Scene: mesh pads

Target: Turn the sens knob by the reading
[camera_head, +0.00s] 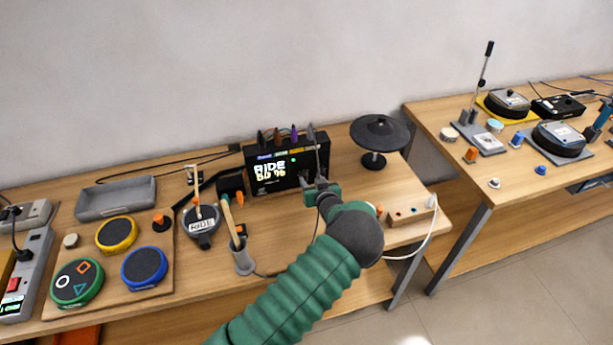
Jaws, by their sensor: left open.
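The black drum module (285,158) stands at the back of the near table. Its lit screen (269,172) reads "RIDE" with a percentage under it that looks like 80, though the first digit is not sharp. A small green light shows to the right of the text. My left gripper (316,186) is open in front of the module's lower right part. I cannot make out the sens knob; the gripper covers that part of the front. I cannot tell whether the fingers touch anything. My right gripper is not in view.
A black cymbal pad (379,133) stands right of the module. Left are a round pad labelled RIDE (201,224), a cup with sticks (242,258), a grey tray (116,197) and a board with coloured pads (117,233). A wooden box (407,216) with a white cable sits right.

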